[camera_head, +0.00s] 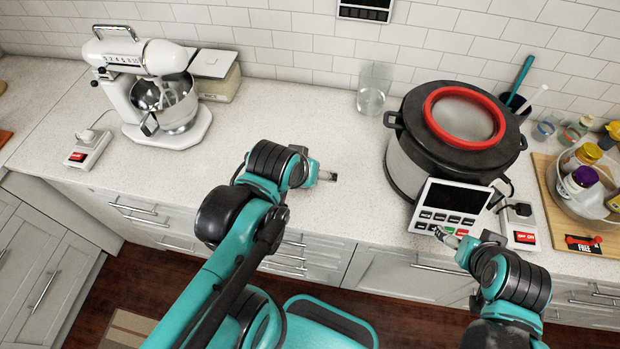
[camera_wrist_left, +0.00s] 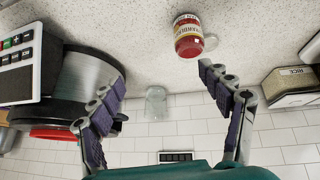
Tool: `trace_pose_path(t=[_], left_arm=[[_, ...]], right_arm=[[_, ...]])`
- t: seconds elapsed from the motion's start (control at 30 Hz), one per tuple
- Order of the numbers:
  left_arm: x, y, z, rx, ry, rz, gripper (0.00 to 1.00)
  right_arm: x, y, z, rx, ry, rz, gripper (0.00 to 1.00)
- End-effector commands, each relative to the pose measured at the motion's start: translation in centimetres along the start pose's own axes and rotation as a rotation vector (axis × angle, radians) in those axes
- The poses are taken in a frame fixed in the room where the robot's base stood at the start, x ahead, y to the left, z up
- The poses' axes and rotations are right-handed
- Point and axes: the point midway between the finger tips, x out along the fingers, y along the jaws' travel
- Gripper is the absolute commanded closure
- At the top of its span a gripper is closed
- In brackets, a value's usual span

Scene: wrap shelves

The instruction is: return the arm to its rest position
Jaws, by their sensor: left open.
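My left arm (camera_head: 240,235) reaches over the counter from the left in the head view. Its gripper (camera_head: 328,176) is above the middle of the counter. The left wrist view shows the two purple-padded fingers (camera_wrist_left: 163,80) spread wide with nothing between them. My right gripper (camera_head: 443,234) is at the lower edge of the control panel (camera_head: 450,207) in front of the large pot (camera_head: 410,160); whether it touches the panel, and its finger opening, cannot be made out.
A red-labelled jar (camera_wrist_left: 188,38) stands on the counter beyond the left fingers. A glass (camera_head: 371,98) is by the wall. A white mixer (camera_head: 135,90) and a rice box (camera_head: 217,85) stand left. A bowl of bottles (camera_head: 565,205) is right. The counter's left-middle is clear.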

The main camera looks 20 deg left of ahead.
Motion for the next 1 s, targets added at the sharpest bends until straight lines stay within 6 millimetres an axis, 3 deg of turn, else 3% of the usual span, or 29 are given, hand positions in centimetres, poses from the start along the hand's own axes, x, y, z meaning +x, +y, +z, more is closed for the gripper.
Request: trace_pose_path(t=[0.1, 0.27, 0.6, 1.0], left_arm=[[-0.1, 0.3, 1.3, 0.154, 0.036, 0.015, 0.22], [0.9, 0.3, 2.3, 0.218, 0.051, 0.019, 0.22], [7.5, -0.5, 6.5, 0.215, 0.049, 0.018, 0.22], [7.8, -0.6, 6.7, 0.214, 0.048, 0.018, 0.22]], right_arm=[[0.0, 0.0, 0.0, 0.0, 0.0, 0.0, 0.2], [1.0, 0.0, 0.7, 0.0, 0.0, 0.0, 0.2], [7.4, 0.0, 5.3, 0.0, 0.0, 0.0, 0.2], [7.8, 0.0, 5.6, 0.0, 0.0, 0.0, 0.2]])
